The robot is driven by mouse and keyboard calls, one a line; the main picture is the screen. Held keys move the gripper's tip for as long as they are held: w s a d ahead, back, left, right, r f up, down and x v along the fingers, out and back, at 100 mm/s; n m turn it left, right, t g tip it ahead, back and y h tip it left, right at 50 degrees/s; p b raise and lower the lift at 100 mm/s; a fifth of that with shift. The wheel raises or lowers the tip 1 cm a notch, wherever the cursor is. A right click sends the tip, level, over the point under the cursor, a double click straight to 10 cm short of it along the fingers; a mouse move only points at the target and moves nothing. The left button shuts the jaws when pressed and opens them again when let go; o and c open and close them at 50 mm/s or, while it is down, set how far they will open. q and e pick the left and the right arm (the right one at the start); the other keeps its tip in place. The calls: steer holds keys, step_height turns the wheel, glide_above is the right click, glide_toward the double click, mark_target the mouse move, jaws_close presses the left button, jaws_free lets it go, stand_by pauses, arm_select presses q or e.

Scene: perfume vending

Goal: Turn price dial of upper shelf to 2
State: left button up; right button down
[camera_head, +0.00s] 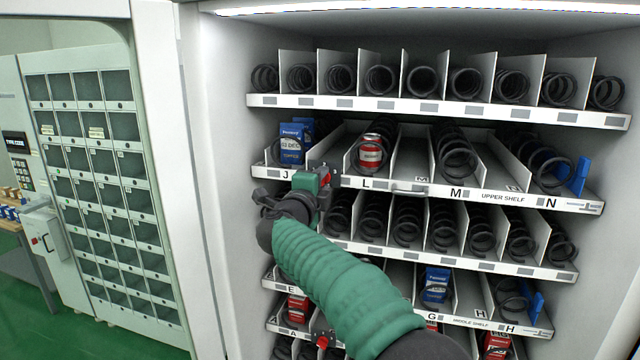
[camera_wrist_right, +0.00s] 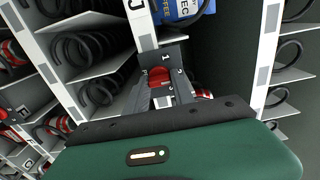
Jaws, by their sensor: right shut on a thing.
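The upper shelf (camera_head: 480,192) has a white front strip with the letters J, L, M and N and the words "UPPER SHELF". My right gripper (camera_head: 322,180) is at this strip, between J and L, and covers the part there. In the right wrist view, the red price dial (camera_wrist_right: 158,77) sits between the fingers of my right gripper (camera_wrist_right: 164,88), below a plate marked 1. The gripper is shut on the dial. The dial's exact setting is too small to tell. My left gripper is not in view.
A blue box (camera_head: 291,145) and a red can (camera_head: 371,153) stand on the upper shelf. A spiral row (camera_head: 380,80) is above. The middle shelf (camera_head: 480,322) with boxes is below my right arm. The open door frame (camera_head: 160,150) is at the left.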

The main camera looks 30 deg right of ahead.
steer(key=shift+f, duration=0.4)
steer(key=c, duration=1.3)
jaws_free()
steer(key=shift+o, duration=1)
steer(key=shift+r, duration=0.1)
steer(key=shift+d, duration=0.15)
steer(key=shift+r, duration=0.1)
steer(key=b+v, duration=0.5)
steer(key=v, duration=1.1)
steer(key=shift+s+a, duration=0.2)
steer(key=shift+a, duration=0.15)
